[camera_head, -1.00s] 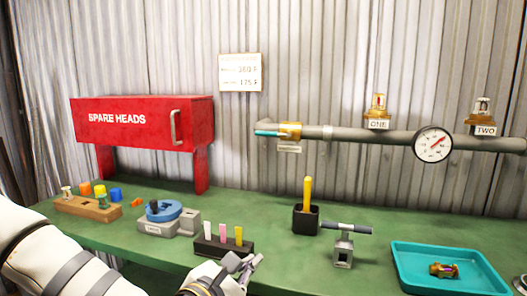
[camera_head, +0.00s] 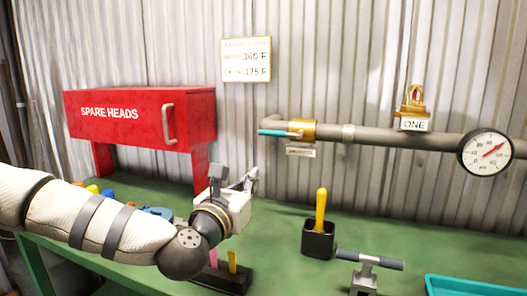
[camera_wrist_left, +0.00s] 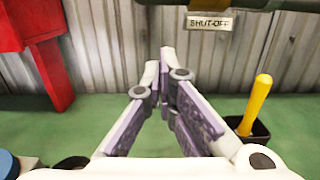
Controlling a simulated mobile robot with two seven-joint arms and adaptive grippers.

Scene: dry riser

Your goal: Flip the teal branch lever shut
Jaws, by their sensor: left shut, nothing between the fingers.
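The teal branch lever (camera_head: 276,132) lies roughly level at the left end of the grey pipe, pointing left from the brass valve (camera_head: 302,129). My left gripper (camera_head: 253,177) is below and a little left of the lever in the head view, apart from it. Its fingers are shut and empty. In the wrist view the shut fingertips (camera_wrist_left: 166,62) point toward the wall, below and left of the SHUT-OFF tag (camera_wrist_left: 209,22). The lever itself does not show clearly in the wrist view. My right gripper is not in view.
The red SPARE HEADS cabinet (camera_head: 140,118) stands left of the gripper. A black holder (camera_head: 318,240) with a yellow stick stands on the green bench to the right. A pressure gauge (camera_head: 486,154) and head ONE (camera_head: 413,97) are on the pipe. Space before the valve looks clear.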

